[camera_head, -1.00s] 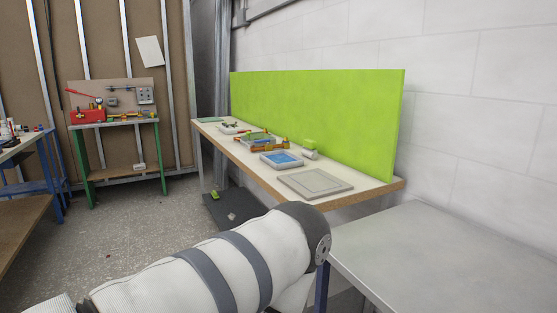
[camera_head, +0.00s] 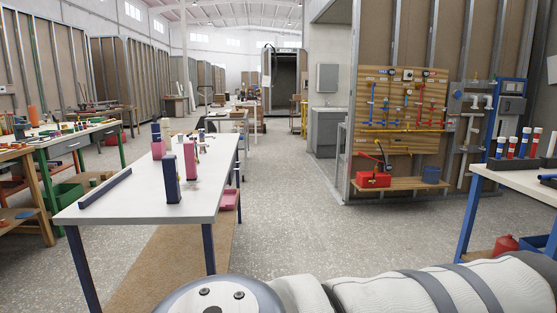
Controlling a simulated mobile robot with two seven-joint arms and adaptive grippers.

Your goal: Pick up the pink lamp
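I cannot make out a lamp for certain. Two small pink things stand on the white table at the left: one pink block-like thing (camera_head: 190,160) beside a tall dark blue piece, and another pink thing (camera_head: 158,150) farther left. Whether either is the pink lamp I cannot tell. Neither of my grippers is in view. Only a white padded arm of mine crosses the bottom right, with a rounded joint at the bottom middle.
The white table (camera_head: 130,208) has dark blue legs and carries a dark blue bar (camera_head: 106,188) and a blue upright (camera_head: 172,178). Open speckled floor lies between.

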